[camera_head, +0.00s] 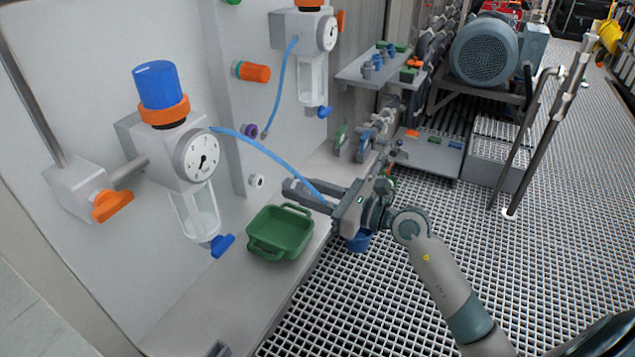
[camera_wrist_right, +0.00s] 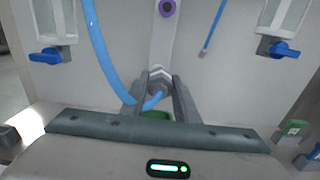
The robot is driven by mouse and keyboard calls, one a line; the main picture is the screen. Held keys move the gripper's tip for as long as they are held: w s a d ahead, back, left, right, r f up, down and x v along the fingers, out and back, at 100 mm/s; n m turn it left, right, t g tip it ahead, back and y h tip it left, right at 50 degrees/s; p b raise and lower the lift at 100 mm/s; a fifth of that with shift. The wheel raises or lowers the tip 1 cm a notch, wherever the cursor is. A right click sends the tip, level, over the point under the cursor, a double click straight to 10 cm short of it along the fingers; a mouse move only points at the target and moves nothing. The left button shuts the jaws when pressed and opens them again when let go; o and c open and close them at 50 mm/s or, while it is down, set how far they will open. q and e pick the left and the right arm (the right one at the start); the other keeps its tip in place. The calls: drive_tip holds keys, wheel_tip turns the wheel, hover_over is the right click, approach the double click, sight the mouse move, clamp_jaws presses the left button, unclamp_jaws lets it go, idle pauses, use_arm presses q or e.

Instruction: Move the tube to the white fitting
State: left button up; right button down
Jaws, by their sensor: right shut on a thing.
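The blue tube (camera_head: 262,149) runs from the front regulator, beside its gauge, down to my right gripper (camera_head: 294,187). My right gripper is shut on the tube near its free end. The tube (camera_wrist_right: 97,50) also comes down from the upper left in the right wrist view and bends in between the fingers (camera_wrist_right: 160,92). The white fitting (camera_head: 257,181) sticks out low on the panel, a little left of the fingertips in the head view. In the wrist view a pale grey round shape lies between the fingertips; whether the tube touches the fitting is unclear. My left gripper is not in view.
A green tray (camera_head: 280,232) stands on the ledge below the gripper. A purple fitting (camera_head: 249,132) and an orange fitting (camera_head: 251,71) are higher on the panel. Another blue tube (camera_head: 281,84) hangs from the rear regulator. Blue valve handles (camera_head: 222,245) stick out below the regulators.

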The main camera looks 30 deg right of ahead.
sight(260, 182)
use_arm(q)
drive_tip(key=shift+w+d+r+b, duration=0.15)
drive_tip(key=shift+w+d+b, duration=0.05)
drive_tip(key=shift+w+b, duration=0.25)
use_arm(e)
drive_tip(key=shift+a+f, duration=0.1)
drive_tip(key=shift+f, duration=0.85)
drive_tip(key=shift+w+a, duration=0.1)
drive_tip(key=shift+w, duration=0.05)
drive_tip(key=shift+x, duration=2.7)
use_arm(q)
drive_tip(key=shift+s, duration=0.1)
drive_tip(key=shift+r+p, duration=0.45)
drive_tip(key=shift+p, duration=0.2)
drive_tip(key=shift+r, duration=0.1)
use_arm(e)
drive_tip(key=shift+w+a, duration=0.4)
drive_tip(key=shift+w, duration=0.1)
